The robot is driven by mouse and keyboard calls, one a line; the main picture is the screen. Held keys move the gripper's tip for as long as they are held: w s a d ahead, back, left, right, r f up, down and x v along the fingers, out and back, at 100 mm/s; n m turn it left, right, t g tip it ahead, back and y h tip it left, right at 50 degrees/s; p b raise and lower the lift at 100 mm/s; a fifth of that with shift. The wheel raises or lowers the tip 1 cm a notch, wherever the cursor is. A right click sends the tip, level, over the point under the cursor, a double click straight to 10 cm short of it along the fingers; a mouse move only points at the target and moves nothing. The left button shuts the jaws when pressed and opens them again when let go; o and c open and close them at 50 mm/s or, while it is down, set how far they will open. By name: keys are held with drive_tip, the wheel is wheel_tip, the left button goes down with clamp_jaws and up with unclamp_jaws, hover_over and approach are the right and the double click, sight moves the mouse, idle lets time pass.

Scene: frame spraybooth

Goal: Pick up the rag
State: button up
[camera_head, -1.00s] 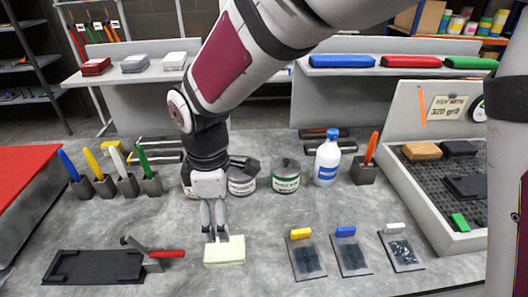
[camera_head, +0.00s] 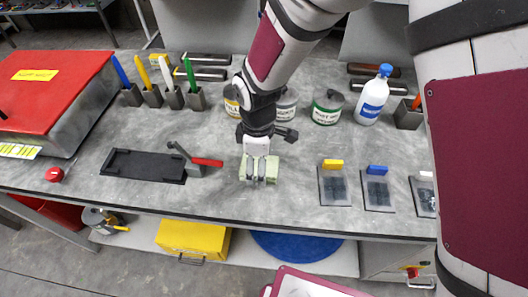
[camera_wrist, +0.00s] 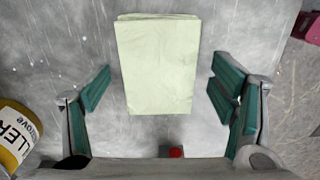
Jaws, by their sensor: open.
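The rag (camera_head: 246,173) is a folded pale yellow-green cloth lying flat on the grey worktop. In the wrist view the rag (camera_wrist: 157,62) is fully visible as an upright rectangle. My gripper (camera_head: 259,173) is over the rag in the head view, pointing down, and covers its middle. In the wrist view my gripper (camera_wrist: 161,82) is open, with one green-padded finger left of the rag and one right of it. Gaps of bare worktop show between the pads and the rag. Whether the fingertips touch the worktop cannot be told.
A black tray (camera_head: 140,165) and a red-handled tool (camera_head: 195,163) lie left of the rag. Lidded cans (camera_head: 327,107) and a white bottle (camera_head: 372,95) stand behind. Sanding pads (camera_head: 335,187) lie to the right. The worktop's front edge is close below the rag.

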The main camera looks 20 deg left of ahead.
drive_tip(key=shift+f, duration=0.5)
drive_tip(key=c, duration=1.1)
drive_tip(key=shift+c, duration=0.2)
drive_tip(key=shift+w+r, duration=0.1)
drive_tip(key=shift+r, duration=0.7)
wheel_tip(320, 180, up, 2)
drive_tip(key=shift+r+b, duration=0.1)
drive_tip(key=shift+b, duration=0.25)
drive_tip(key=s+d, duration=0.4)
drive_tip(key=s, duration=0.3)
drive_tip(key=s+d+r, duration=0.1)
drive_tip(key=s+d, duration=0.2)
drive_tip(key=s, duration=0.4)
drive_tip(key=shift+d+r+b, duration=0.15)
drive_tip(key=shift+d+b, duration=0.2)
drive_tip(key=shift+b, duration=0.1)
drive_tip(key=shift+s, duration=0.1)
